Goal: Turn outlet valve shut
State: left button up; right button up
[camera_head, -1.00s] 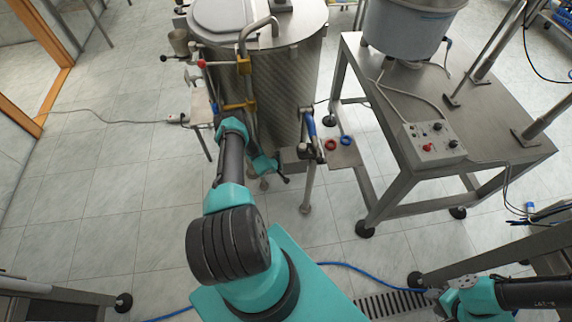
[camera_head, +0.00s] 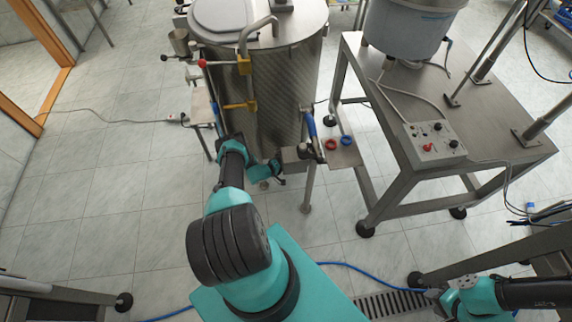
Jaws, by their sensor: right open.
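The outlet valve appears to be the blue-handled one (camera_head: 310,124) at the lower right side of the steel tank (camera_head: 290,95). Its blue lever stands roughly upright above a dark fitting. My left arm reaches from the bottom centre to the tank's lower front. My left gripper (camera_head: 281,180) is small and dark there, left of and below the valve and apart from its lever; its jaws are too unclear to read. My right gripper (camera_head: 434,293) is open at the lower right, above the floor drain and far from the valve.
A steel table (camera_head: 480,110) with a control box (camera_head: 434,143) stands to the right. Pipes with yellow fittings (camera_head: 244,65) run down the tank's front. The left floor is mostly clear.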

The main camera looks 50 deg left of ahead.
pick_arm(q)
jog(key=o, duration=0.9)
jog(key=v, duration=1.7)
jog(key=shift+s+r, duration=0.15)
jog(key=shift+s, duration=0.05)
